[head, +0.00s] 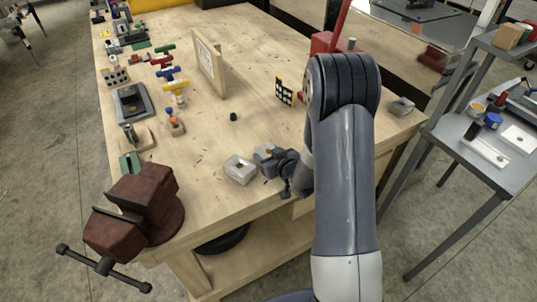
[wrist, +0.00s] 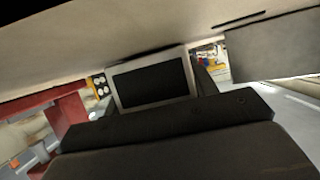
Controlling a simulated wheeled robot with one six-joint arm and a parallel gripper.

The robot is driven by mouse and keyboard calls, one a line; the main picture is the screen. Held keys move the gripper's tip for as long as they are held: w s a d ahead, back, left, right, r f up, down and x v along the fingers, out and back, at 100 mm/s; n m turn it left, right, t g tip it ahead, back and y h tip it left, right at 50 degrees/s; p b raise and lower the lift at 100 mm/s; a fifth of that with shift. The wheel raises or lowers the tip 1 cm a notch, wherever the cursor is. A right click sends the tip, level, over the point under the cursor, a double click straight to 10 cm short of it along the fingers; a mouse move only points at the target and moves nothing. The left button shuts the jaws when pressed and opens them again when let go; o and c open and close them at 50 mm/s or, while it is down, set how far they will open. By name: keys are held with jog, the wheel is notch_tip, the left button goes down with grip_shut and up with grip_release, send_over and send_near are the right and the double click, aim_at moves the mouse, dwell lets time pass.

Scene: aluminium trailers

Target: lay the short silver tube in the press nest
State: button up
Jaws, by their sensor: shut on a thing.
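The short silver tube (wrist: 185,78) shows end-on in the wrist view as a pale square frame with a dark hollow. My gripper (wrist: 157,90) is shut on it. In the head view my gripper (head: 272,158) is low over the bench's front edge, with the tube (head: 264,152) at its fingertips, partly hidden by the wrist. The red press (head: 324,43) stands at the bench's back right, partly behind my arm. It also seems to show as the red shape in the wrist view (wrist: 62,118). I cannot make out the press nest; my arm may cover it.
A silver block (head: 240,169) sits on the bench (head: 215,125) just left of the tube. A dark red vise (head: 135,210) is at the front left corner. A small black cylinder (head: 233,117) and a checkered plate (head: 284,92) stand farther back. The bench's middle is mostly clear.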

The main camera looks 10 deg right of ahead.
jog(key=shift+f, duration=0.15)
jog(key=o, duration=0.8)
jog(key=shift+c, duration=0.2)
